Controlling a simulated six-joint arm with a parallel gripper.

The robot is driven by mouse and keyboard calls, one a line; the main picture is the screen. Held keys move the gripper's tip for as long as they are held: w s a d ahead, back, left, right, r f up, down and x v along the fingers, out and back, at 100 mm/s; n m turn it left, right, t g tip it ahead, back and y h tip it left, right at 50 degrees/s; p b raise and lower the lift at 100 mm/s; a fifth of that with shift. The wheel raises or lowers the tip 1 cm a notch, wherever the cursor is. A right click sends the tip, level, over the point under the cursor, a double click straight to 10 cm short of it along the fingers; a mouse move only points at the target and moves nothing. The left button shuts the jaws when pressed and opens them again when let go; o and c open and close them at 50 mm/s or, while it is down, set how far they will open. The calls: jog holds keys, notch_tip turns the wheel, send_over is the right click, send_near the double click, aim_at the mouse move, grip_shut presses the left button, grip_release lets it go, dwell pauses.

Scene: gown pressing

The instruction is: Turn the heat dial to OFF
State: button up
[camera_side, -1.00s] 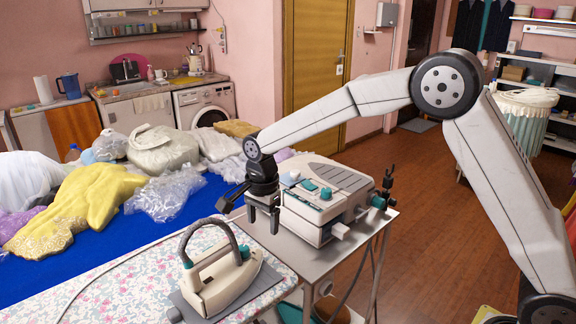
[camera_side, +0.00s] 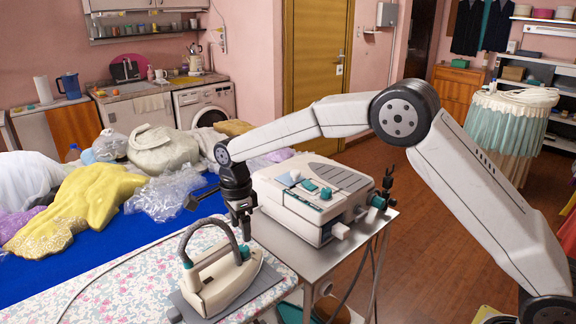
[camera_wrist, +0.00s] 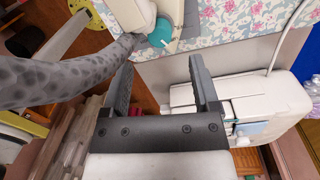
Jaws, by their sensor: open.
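The cream iron (camera_side: 222,284) with a grey arched handle rests on a grey pad on the floral board. A round teal dial (camera_wrist: 160,33) with a pale pointer line shows on the iron's body in the wrist view. A teal part that looks like this dial (camera_side: 243,252) shows at the iron's right end in the side view. My gripper (camera_side: 242,232) is open and empty, pointing down just above that end. In the wrist view my gripper's fingers (camera_wrist: 160,65) are spread, short of the dial and apart from it. Dial markings are too small to read.
The white steam station (camera_side: 305,205) with teal knobs stands on a metal cart (camera_side: 280,245) close to my gripper's right. The grey handle or hose (camera_wrist: 45,80) passes close on the left in the wrist view. Garments and plastic bags lie on the blue table (camera_side: 100,255).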

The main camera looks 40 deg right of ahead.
aim_at(243, 247)
jog(key=shift+s+f, duration=0.1)
jog(key=shift+f, duration=2.9)
grip_shut()
